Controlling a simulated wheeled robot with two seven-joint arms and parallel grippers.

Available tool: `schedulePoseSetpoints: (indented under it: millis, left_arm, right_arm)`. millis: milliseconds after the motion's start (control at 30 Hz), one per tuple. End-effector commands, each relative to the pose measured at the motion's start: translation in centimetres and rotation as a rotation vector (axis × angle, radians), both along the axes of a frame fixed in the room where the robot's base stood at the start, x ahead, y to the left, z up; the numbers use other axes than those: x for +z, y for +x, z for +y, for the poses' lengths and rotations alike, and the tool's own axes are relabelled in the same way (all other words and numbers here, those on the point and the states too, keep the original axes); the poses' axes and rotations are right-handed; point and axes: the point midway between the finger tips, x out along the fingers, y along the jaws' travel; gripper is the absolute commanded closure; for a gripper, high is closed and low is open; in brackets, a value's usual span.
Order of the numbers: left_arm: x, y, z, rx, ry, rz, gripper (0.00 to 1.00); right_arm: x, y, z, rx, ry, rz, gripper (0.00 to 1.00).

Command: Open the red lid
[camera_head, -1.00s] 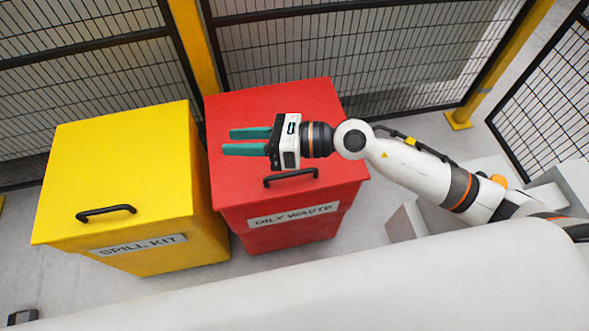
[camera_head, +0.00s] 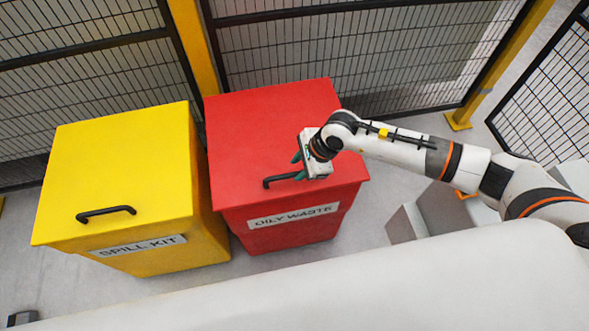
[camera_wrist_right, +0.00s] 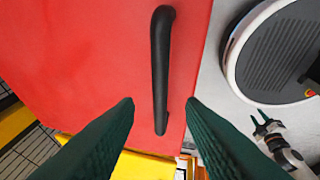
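The red lid (camera_head: 262,125) lies shut on the red bin marked OILY WASTE (camera_head: 293,216). Its black bar handle (camera_head: 278,181) is near the lid's front edge, with its right end hidden behind my right gripper (camera_head: 297,166). In the right wrist view the handle (camera_wrist_right: 160,60) runs lengthwise between the two green fingers. The fingers are apart, one on each side of the handle's near end, with gaps visible. My left gripper (camera_wrist_right: 267,127) shows small at the lower right of the wrist view, its fingers apart and empty.
A yellow SPILL KIT bin (camera_head: 120,170) with its own black handle stands close on the left. Black mesh fence (camera_head: 340,50) with yellow posts (camera_head: 196,50) rises behind both bins. Grey blocks (camera_head: 440,213) stand at right. The floor between is narrow.

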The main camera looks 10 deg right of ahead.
Motion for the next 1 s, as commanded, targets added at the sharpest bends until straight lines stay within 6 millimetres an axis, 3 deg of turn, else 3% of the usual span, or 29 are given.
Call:
schedulePoseSetpoints:
  millis: [200, 567, 800, 1000]
  left_arm:
    - [-0.1, 0.0, 0.0, 0.0, 0.0, 0.001, 0.64]
    - [-0.1, -0.1, 0.0, 0.0, 0.0, 0.002, 0.64]
    - [-0.1, -0.1, 0.0, 0.0, 0.0, 0.002, 0.64]
    - [-0.1, -0.1, 0.0, 0.0, 0.0, 0.002, 0.64]
  right_arm:
    - [-2.5, 0.4, 1.1, 0.0, 0.001, 0.001, 0.64]
    - [-3.0, 0.5, 1.3, -0.001, 0.001, 0.0, 0.64]
    - [-3.0, 0.6, 1.3, -0.001, 0.001, 0.0, 1.0]
    - [-2.9, 0.5, 1.3, -0.001, 0.001, 0.0, 1.0]
